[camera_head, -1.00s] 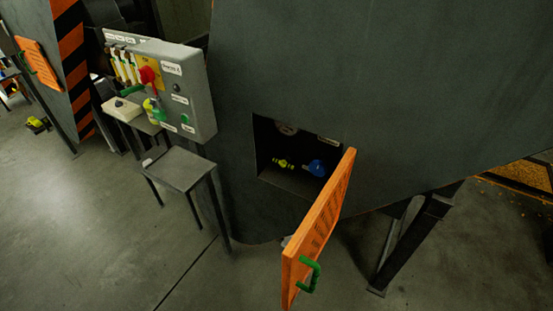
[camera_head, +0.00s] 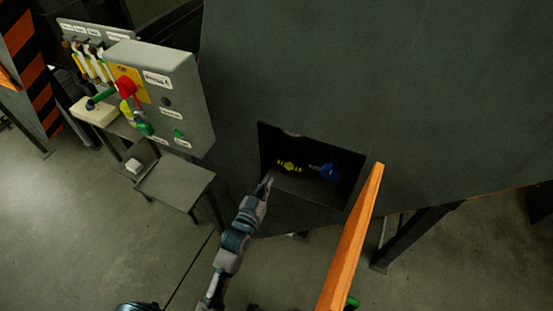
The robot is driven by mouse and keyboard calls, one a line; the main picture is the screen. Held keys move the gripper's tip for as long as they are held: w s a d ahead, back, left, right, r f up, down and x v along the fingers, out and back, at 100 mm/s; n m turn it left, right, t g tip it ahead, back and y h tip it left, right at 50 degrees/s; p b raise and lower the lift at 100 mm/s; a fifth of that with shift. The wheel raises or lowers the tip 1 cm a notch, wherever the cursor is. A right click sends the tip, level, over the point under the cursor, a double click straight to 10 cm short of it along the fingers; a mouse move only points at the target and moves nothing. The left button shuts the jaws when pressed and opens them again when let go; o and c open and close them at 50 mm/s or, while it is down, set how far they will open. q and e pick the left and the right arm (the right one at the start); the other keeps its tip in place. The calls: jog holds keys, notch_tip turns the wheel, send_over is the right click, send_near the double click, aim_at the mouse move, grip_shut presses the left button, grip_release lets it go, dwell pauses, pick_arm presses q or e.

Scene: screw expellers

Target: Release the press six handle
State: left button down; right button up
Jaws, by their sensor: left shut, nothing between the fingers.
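The orange door (camera_head: 352,240) of the press stands open, swung out from a square recess (camera_head: 300,188) in the dark grey press wall. Its green handle (camera_head: 351,302) shows only as a small piece at the bottom edge, mostly hidden behind the door. My left gripper (camera_head: 267,183) is shut and empty, in front of the lower left edge of the recess, to the left of the door and apart from the handle. My right gripper is not in view.
Inside the recess are a yellow fitting (camera_head: 288,167) and a blue fitting (camera_head: 329,172). A grey control box (camera_head: 180,105) with a red switch (camera_head: 125,87) stands at the left, above a small metal table (camera_head: 176,182). Open floor lies at lower left.

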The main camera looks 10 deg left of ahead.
pick_arm(q)
jog(key=shift+s+a, duration=0.1)
jog(key=shift+a, duration=0.2)
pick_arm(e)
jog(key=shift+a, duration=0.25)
pick_arm(q)
send_over(291, 164)
jog(key=s+a, duration=0.4)
jog(key=f, duration=0.1)
jog(key=w+f, duration=0.1)
jog(key=shift+f, duration=0.35)
jog(key=shift+f+b, duration=0.35)
jog(key=shift+f, duration=0.2)
jog(key=shift+w, duration=0.1)
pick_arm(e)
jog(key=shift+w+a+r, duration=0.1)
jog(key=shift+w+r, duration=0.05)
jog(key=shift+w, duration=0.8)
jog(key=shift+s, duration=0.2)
